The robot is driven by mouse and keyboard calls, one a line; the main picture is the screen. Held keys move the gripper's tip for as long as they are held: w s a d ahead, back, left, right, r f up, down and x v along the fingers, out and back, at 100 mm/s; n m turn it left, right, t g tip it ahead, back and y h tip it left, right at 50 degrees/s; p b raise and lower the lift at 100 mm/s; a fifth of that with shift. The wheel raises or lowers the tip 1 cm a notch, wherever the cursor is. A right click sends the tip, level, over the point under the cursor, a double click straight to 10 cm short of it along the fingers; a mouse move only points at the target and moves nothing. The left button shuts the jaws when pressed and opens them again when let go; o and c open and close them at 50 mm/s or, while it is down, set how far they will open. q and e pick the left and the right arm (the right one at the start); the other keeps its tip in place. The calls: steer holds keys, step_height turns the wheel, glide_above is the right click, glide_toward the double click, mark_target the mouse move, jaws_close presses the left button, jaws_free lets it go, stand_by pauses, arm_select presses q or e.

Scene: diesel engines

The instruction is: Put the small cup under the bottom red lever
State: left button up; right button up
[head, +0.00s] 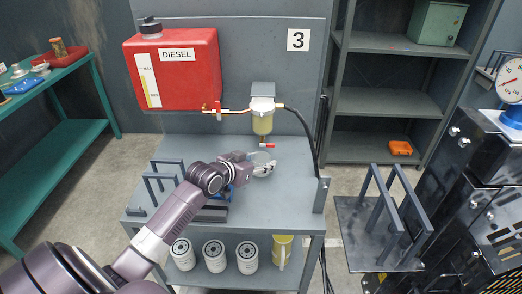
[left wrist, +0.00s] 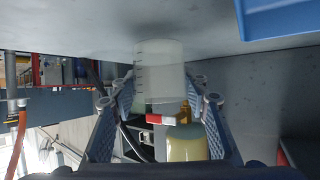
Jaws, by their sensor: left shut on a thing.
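The small cup is clear, with dark graduation marks, in the left wrist view (left wrist: 160,72); in the head view it is a pale shape (head: 262,157) at my fingertips. My left gripper (head: 264,167) is shut on it, a finger on each side, at or close to the grey table top. The bottom red lever (head: 267,145) sits below the yellowish filter bowl (head: 262,123). The left wrist view, which looks upside down, shows the red lever (left wrist: 161,118) by the cup's rim end and the bowl (left wrist: 186,144) beyond. I cannot tell whether the cup is directly underneath.
A red diesel tank (head: 185,80) hangs on the wall panel, piped to the filter. The grey table (head: 290,185) has a dark metal frame at left. White filters (head: 214,256) and a yellow jug (head: 282,250) stand on its lower shelf. The table top's right side is clear.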

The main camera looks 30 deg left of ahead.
mark_target(261, 155)
arm_select(q)
steer(key=w, duration=0.1)
steer(key=w+a, duration=0.1)
steer(key=shift+w+a, duration=0.25)
steer(key=shift+w, duration=0.1)
steer(key=shift+w+a, duration=0.25)
steer(key=shift+w, duration=0.2)
steer(key=w+a, duration=0.1)
steer(key=w, duration=0.1)
steer(key=shift+w+a+r, duration=0.1)
steer(key=shift+w+a, duration=0.3)
steer(key=shift+f+p, duration=0.4)
steer(key=shift+f, duration=0.5)
steer(key=shift+s+r, duration=0.1)
arm_select(e)
steer(key=shift+w+d+r, duration=0.45)
steer(key=shift+w+d, duration=0.2)
steer(key=shift+w, duration=0.05)
